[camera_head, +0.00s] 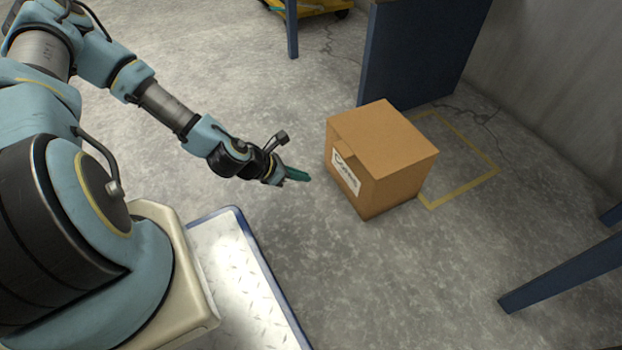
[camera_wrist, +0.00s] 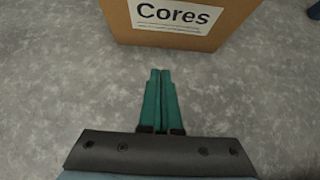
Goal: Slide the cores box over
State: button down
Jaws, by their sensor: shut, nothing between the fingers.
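The cores box (camera_head: 388,150) is a closed brown cardboard box standing upright on the grey concrete floor, right of my gripper in the head view. Its label reads "Cores" and faces my gripper. My gripper (camera_head: 306,178) has green fingers, shut and empty, pointing at the labelled side with a gap of bare floor between. In the wrist view the fingers (camera_wrist: 160,72) are together, and the box's lower front (camera_wrist: 160,38) is just ahead of them. A yellow taped outline (camera_head: 465,191) lies on the floor behind and right of the box, its near-left part hidden by the box.
A blue panel (camera_head: 418,55) stands behind the box, near the grey wall (camera_head: 560,80). A blue leg (camera_head: 560,274) stands at the lower right. A yellow wheeled cart (camera_head: 315,6) is at the top. The floor between gripper and box is clear.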

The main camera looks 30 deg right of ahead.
aim_at(341, 178)
jog(key=b+x, duration=0.4)
jog(key=x, duration=0.5)
jog(key=shift+a+f, duration=0.15)
jog(key=shift+s+d+r+b, duration=0.1)
jog(key=shift+d+b, duration=0.35)
jog(key=shift+d, duration=0.15)
jog(key=shift+d+r+b, duration=0.15)
jog(key=shift+d+b, duration=0.25)
jog(key=shift+d, duration=0.2)
jog(key=shift+d+r, duration=0.15)
jog(key=shift+d, duration=0.5)
jog(key=shift+d, duration=0.1)
jog(key=d+p, duration=0.1)
jog(key=d, duration=0.8)
jog(key=s+d+p, duration=0.1)
jog(key=d, duration=0.8)
jog(key=d+p, duration=0.1)
jog(key=d, duration=0.8)
jog(key=shift+s, duration=0.3)
